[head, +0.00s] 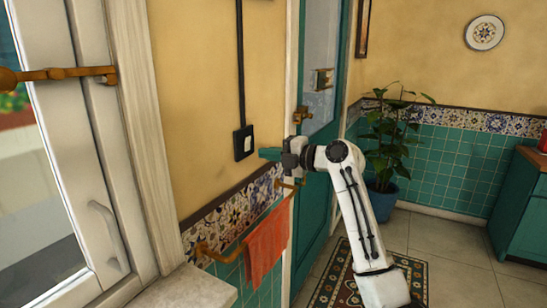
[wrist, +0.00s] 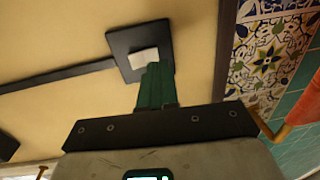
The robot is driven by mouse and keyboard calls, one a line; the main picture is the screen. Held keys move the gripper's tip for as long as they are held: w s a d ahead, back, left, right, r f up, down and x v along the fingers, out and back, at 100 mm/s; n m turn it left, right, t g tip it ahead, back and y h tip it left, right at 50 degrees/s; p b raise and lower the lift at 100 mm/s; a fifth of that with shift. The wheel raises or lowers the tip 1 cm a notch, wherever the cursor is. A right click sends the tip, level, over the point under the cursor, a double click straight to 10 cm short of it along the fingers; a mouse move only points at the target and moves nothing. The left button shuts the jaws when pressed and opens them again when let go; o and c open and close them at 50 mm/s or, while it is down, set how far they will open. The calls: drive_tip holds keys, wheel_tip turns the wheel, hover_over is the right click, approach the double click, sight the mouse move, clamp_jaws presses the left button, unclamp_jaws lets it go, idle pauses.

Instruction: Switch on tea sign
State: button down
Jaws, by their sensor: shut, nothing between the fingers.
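A wall switch with a black plate (head: 243,154) and a white rocker (head: 247,142) is on the yellow wall, left of the door. My gripper (head: 264,153) is just right of the switch, with its green fingers pointing at it. In the head view a small gap shows between the fingertips and the plate. In the wrist view the switch plate (wrist: 121,43) and white rocker (wrist: 143,57) lie straight ahead of the shut green fingers (wrist: 155,70), which cover part of the rocker's near edge. Whether they touch cannot be told. No tea sign shows in either view.
A black conduit (head: 240,65) runs up from the switch. An orange towel (head: 267,245) hangs on a brass rail below, near my gripper. A teal door (head: 318,200) and potted plant (head: 388,140) stand to the right; a white window frame (head: 95,150) is left.

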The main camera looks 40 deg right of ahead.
drive_tip(key=f+b+v, duration=0.2)
drive_tip(key=v, duration=0.8)
drive_tip(key=shift+s+d, duration=0.15)
drive_tip(key=shift+s, duration=0.15)
drive_tip(key=s+a+f+m+g+h+p, duration=0.1)
drive_tip(key=s+a+f+m+g, duration=0.25)
drive_tip(key=a+f, duration=0.45)
drive_tip(key=s+a+f+m+g+p, duration=0.15)
drive_tip(key=s+a+f+m, duration=0.3)
drive_tip(key=f, duration=0.65)
drive_tip(key=s+a+f+m+g+h+p, duration=0.1)
drive_tip(key=s+a+f+m+g, duration=0.35)
drive_tip(key=f, duration=0.55)
drive_tip(key=s+a+f+m+g+h, duration=0.1)
drive_tip(key=s+f+m, duration=0.1)
drive_tip(key=s, duration=0.6)
drive_tip(key=s+a+f+m+g+h+p, duration=0.1)
drive_tip(key=s+a+f+m+g, duration=0.1)
drive_tip(key=s, duration=0.6)
drive_tip(key=s+a+f+m+g+h, duration=0.1)
drive_tip(key=s+f+m+g+h, duration=0.1)
drive_tip(key=s+f+m, duration=0.2)
drive_tip(key=s+m, duration=0.2)
drive_tip(key=s, duration=0.2)
drive_tip(key=shift+a+p, duration=0.2)
drive_tip(key=shift+p, duration=0.1)
drive_tip(key=shift+g, duration=0.25)
